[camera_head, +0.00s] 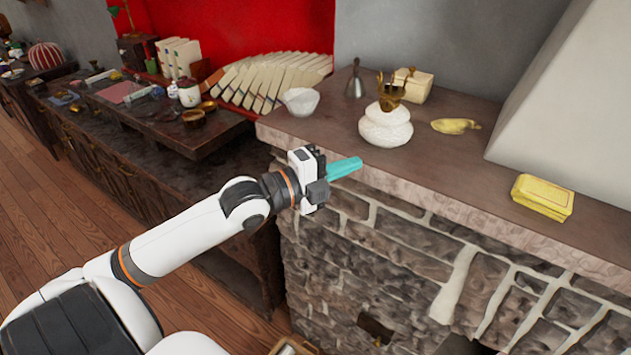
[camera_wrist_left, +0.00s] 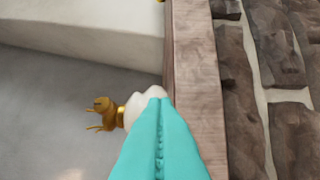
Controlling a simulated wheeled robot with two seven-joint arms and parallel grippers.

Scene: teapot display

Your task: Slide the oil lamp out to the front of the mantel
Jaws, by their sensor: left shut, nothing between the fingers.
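The oil lamp (camera_head: 386,128) has a white, lumpy, rounded body and a brass top, and it stands upright near the front edge of the stone mantel (camera_head: 455,172). In the left wrist view the brass top of the lamp (camera_wrist_left: 103,112) shows left of the fingers, which hide much of its white body. My left gripper (camera_head: 345,168) has teal fingers, shut and empty. It is at the mantel's front edge, in front and to the left of the lamp. I cannot tell whether the fingertips touch the lamp. My right gripper is not in view.
A white bowl (camera_head: 301,101) stands left of the lamp. A dark bell (camera_head: 355,80) and a cream box (camera_head: 415,86) are behind it. A yellow banana-like thing (camera_head: 455,126) and a yellow box (camera_head: 542,197) lie to the right. The front strip of mantel between lamp and yellow box is clear.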

